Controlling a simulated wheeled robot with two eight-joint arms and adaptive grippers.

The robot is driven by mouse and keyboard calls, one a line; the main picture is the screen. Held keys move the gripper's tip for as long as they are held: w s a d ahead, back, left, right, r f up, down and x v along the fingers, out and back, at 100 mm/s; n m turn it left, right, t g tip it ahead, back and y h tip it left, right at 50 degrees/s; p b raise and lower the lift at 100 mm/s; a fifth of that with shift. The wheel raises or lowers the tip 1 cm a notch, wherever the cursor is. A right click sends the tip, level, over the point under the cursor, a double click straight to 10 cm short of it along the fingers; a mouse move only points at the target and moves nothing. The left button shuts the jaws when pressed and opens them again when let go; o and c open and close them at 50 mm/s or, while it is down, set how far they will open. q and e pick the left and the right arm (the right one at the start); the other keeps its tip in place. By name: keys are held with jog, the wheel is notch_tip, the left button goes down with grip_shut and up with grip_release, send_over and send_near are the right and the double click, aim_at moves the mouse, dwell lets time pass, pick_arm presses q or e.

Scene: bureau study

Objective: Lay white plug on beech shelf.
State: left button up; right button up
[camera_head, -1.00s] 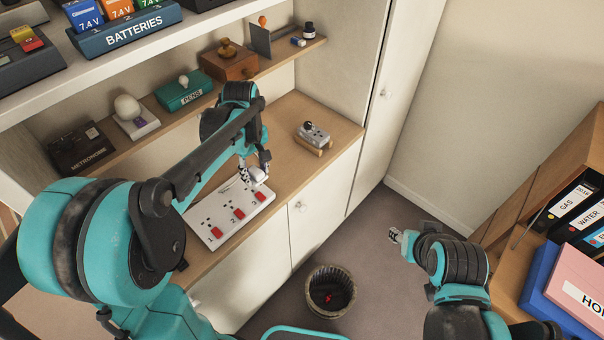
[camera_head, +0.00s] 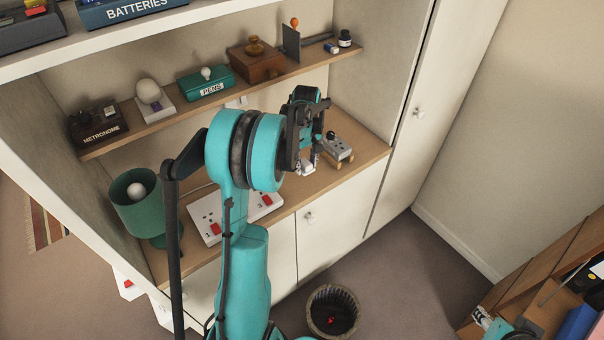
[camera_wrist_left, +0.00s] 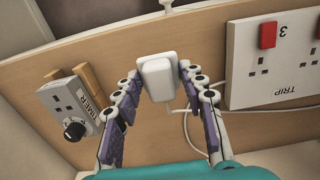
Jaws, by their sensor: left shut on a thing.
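The white plug (camera_wrist_left: 157,80) is between the fingertips of my left gripper (camera_wrist_left: 160,72), which is shut on it, in the left wrist view. In the head view the left gripper (camera_head: 306,168) is over the lower wooden shelf (camera_head: 292,197), between the power strip and the timer. A bit of white shows at its tips. Whether the plug touches the wood is unclear. A wooden upper shelf (camera_head: 182,119) runs along the back. My right gripper (camera_head: 482,318) shows only partly at the lower right, its jaws unclear.
The white TRIP power strip (camera_wrist_left: 275,92) with red switches lies beside the plug. A grey timer (camera_head: 339,148) stands on the other side. A green lamp (camera_head: 137,205) is at the left end. The upper shelf holds a metronome (camera_head: 98,130), a PENS box (camera_head: 206,86) and a wooden box (camera_head: 256,62).

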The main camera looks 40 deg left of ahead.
pick_arm(q)
jog(key=a+f, duration=0.1)
jog(key=a, duration=0.1)
jog(key=shift+a+f, duration=0.3)
jog(key=shift+f, duration=0.05)
notch_tip(320, 180, down, 3)
jog(key=shift+f+b, duration=0.15)
jog(key=shift+b, duration=0.5)
jog(key=shift+f, duration=0.35)
jog(key=shift+r, duration=0.1)
jog(key=o, duration=1.2)
jog(key=shift+f, duration=0.2)
jog(key=shift+c, duration=0.2)
jog(key=shift+r, duration=0.1)
